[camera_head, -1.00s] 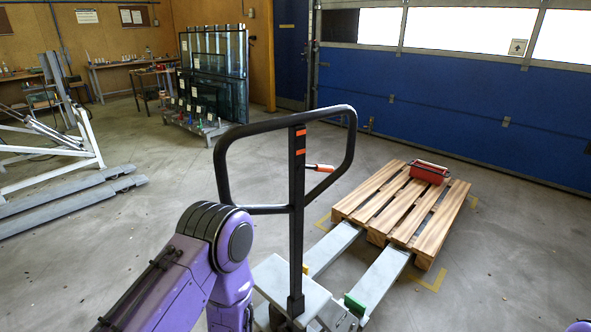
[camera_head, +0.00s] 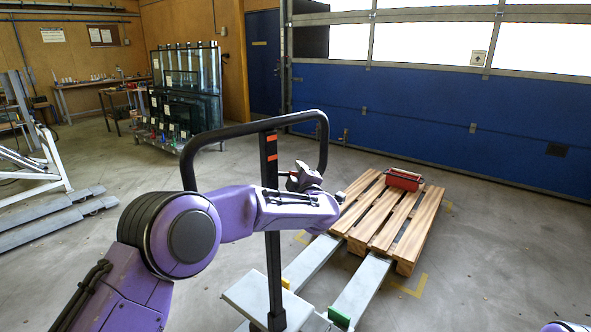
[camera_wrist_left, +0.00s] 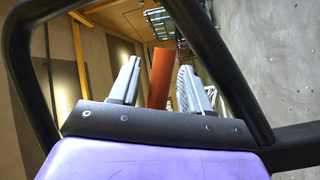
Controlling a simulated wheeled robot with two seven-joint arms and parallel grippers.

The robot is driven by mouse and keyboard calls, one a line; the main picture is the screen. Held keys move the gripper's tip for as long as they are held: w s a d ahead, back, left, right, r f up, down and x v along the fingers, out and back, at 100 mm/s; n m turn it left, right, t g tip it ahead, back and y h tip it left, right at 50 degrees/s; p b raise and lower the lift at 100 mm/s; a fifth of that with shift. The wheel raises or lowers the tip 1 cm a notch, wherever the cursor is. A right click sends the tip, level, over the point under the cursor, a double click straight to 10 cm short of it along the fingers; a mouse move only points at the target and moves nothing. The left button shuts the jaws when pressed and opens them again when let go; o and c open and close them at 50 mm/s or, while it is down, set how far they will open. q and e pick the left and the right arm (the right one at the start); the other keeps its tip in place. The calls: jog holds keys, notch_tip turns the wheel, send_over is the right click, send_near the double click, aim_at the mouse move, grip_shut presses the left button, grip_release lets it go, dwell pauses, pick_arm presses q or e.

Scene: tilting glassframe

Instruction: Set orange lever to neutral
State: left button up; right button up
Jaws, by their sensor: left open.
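The black handle loop (camera_head: 255,127) of a pallet truck stands upright on its post. My left arm reaches across the post, and my left gripper (camera_head: 312,172) is at the right part of the loop, in front of the lever's place. In the left wrist view the orange lever (camera_wrist_left: 160,78) shows between the two grey fingers of my left gripper (camera_wrist_left: 157,72). The fingers are open, with a gap visible on both sides of the lever. The black loop (camera_wrist_left: 235,75) surrounds the gripper there. My right gripper is not in view.
The truck's forks (camera_head: 360,290) run under a wooden pallet (camera_head: 385,225) with a red box (camera_head: 404,180) on it. A glass rack (camera_head: 185,90) stands at the back. Open floor lies around the truck. A blue door (camera_head: 430,120) closes the right side.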

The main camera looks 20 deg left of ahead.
pick_arm(q)
jog(key=shift+x, duration=0.95)
grip_shut()
jog(key=r+n+b, duration=0.1)
jog(key=b, duration=0.1)
jog(key=r+n+t+y+b, duration=0.1)
jog(key=b, duration=0.1)
jog(key=r+n+b, duration=0.1)
jog(key=r+n, duration=0.1)
jog(key=shift+w+d+y+b, duration=0.25)
jog(key=shift+w+y+b, duration=0.05)
jog(key=shift+b, duration=0.1)
grip_release()
